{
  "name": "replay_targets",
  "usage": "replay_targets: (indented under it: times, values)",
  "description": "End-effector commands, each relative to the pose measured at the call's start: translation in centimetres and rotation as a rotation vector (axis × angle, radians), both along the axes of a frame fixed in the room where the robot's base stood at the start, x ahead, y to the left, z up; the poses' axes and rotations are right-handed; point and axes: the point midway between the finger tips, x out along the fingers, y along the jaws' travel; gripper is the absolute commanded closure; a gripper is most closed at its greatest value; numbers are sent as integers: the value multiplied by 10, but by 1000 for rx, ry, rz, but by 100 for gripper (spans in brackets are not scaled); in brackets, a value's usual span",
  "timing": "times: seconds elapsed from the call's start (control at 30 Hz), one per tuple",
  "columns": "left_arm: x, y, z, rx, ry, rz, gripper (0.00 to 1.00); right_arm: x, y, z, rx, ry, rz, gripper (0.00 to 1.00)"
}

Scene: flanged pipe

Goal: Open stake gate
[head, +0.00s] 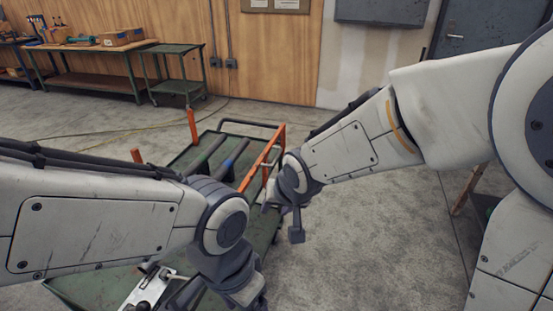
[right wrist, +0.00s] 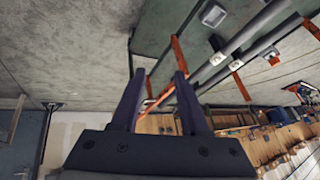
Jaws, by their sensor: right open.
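The stake gate, an orange bar frame (head: 262,158), stands along the right side of the green cart (head: 72,290). My right gripper (head: 283,215) is beside the gate's near end, pointing down. In the right wrist view its two dark fingers (right wrist: 156,75) are spread, and a thin orange bar (right wrist: 163,93) shows in the gap between them. I cannot tell whether the bar is within the fingers' reach. My left gripper (head: 243,292) is low over the cart's near part; its fingertips are hidden.
Grey pipes (head: 205,155) lie on the cart between orange stakes (head: 192,125). A metal plate with a clamp (head: 150,288) is at the cart's near end. Workbenches (head: 90,48) stand along the back wall.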

Motion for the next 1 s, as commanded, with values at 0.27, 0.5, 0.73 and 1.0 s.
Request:
replay_targets:
  times: [0.27,0.5,0.73,1.0]
  values:
    - [0,0,-69,0,0,0,23,217,-19,-79,631,-313,-464,55]
    - [0,0,-90,0,0,0,23,276,-44,-108,1046,-362,-553,55]
    - [0,0,-91,0,0,0,23,292,-43,-110,1137,-358,-555,55]
    - [0,0,-88,0,0,0,23,331,-22,-116,1135,-358,-555,55]
